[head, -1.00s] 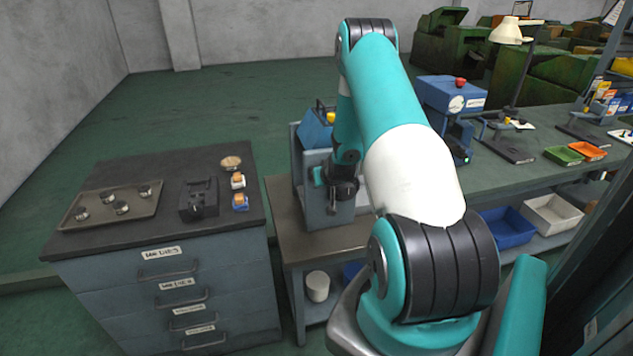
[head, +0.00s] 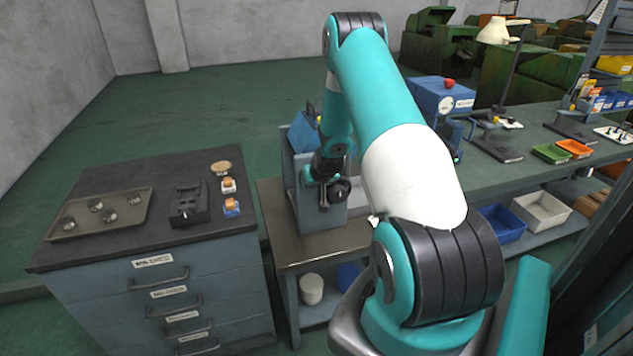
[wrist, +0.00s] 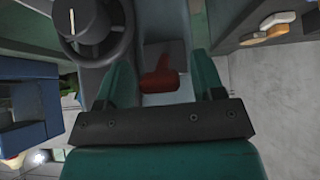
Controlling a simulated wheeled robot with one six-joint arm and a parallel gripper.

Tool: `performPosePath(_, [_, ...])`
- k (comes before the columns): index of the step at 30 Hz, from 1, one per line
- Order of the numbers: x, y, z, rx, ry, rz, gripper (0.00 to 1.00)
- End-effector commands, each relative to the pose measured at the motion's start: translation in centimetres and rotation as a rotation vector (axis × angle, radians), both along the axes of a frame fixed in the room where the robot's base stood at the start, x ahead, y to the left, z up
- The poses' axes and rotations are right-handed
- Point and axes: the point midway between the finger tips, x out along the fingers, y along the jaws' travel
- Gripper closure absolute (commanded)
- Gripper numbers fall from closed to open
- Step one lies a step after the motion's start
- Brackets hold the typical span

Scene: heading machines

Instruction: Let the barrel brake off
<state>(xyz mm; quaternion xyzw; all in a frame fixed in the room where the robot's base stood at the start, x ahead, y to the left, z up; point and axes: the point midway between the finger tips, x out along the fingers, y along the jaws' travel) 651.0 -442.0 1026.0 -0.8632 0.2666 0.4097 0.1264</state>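A small grey machine with a blue upper part (head: 302,138) stands on the low bench (head: 275,232). My gripper (wrist: 165,92) is at its front, largely hidden behind my own wrist in the head view. In the wrist view its two teal fingers are apart, with a red lever-like part (wrist: 160,80) showing between them. I see clear gaps between the red part and the fingers, and cannot tell how far beyond the fingertips it lies. A dark round handwheel or knob with a pale line (wrist: 88,22) is beside the left finger. I cannot confirm which part is the barrel brake.
A drawer cabinet (head: 165,275) at left carries a tray (head: 135,218) of small round parts, a black block (head: 188,205) and small orange-topped pieces. A long bench (head: 535,145) at right holds a blue machine (head: 440,95) and coloured bins. Open floor lies behind.

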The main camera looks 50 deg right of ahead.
Motion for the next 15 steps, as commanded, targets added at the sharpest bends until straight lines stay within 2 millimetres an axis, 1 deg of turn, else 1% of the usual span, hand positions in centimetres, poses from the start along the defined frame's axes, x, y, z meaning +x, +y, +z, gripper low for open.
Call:
performPosePath(8, [-0.1,0.1,0.1,0.001,0.001,0.000,0.38])
performPosePath(11, [-0.5,0.3,0.6,-0.001,-0.001,0.000,0.38])
performPosePath(15, [-1.7,1.1,2.2,-0.001,0.000,-0.001,0.38])
